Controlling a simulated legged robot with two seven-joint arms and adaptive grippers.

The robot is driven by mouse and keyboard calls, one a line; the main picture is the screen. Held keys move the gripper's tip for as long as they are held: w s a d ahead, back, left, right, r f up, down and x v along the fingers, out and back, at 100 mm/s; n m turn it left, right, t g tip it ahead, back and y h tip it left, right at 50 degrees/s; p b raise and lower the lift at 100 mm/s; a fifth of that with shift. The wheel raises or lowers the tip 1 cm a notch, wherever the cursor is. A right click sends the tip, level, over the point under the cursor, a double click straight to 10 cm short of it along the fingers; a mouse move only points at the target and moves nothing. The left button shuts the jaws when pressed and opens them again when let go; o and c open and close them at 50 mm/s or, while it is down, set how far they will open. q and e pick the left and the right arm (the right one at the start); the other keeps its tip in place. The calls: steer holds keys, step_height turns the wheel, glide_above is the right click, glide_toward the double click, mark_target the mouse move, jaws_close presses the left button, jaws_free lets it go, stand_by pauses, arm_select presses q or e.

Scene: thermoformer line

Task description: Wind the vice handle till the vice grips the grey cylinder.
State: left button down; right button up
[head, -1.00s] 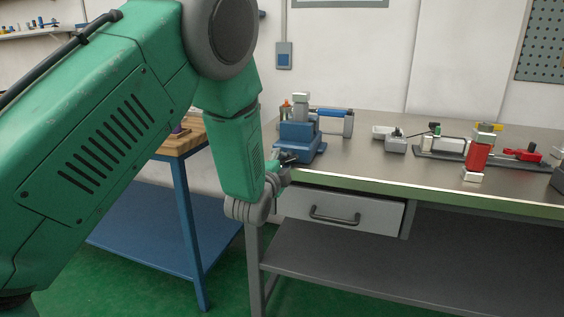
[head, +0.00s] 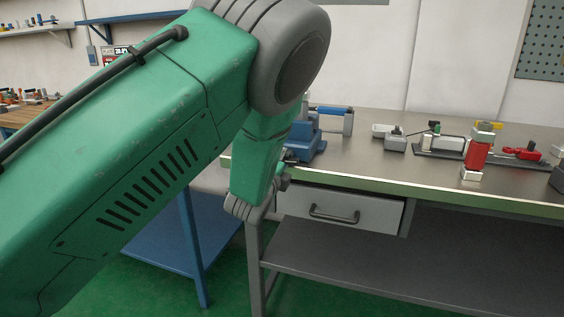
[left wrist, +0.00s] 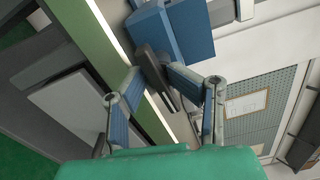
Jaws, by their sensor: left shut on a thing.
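The blue vice (head: 310,142) stands at the left end of the steel workbench, its left part covered by my arm. It also shows at the top of the left wrist view (left wrist: 176,32). My left gripper (left wrist: 152,78) is shut on the dark vice handle (left wrist: 148,62), which runs from the vice between the two blue-padded fingers. In the head view only a little of this gripper (head: 288,158) shows, at the vice's front. I cannot make out the grey cylinder clearly; my arm covers much of the top of the vice. My right gripper is not in view.
The workbench (head: 365,155) has a drawer (head: 340,212) under its front edge. A blue-handled grey tool (head: 334,113) is behind the vice. A red block with pale ends (head: 477,157) and other fixtures stand to the right. The bench front between them is clear.

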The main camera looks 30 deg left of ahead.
arm_select(q)
steer(key=shift+w+d+r+m, duration=0.1)
steer(key=shift+d+m, duration=0.1)
steer(key=shift+m, duration=0.55)
steer(key=shift+w+d+r+m, duration=0.1)
steer(key=shift+d+m, duration=0.1)
steer(key=shift+m, duration=0.55)
steer(key=shift+f+m+h+b, duration=0.1)
steer(key=shift+m+h+b, duration=0.2)
steer(key=shift+m+b, duration=0.1)
steer(key=c, duration=1.1)
jaws_free()
steer(key=shift+o, duration=0.6)
steer(key=shift+d, duration=0.15)
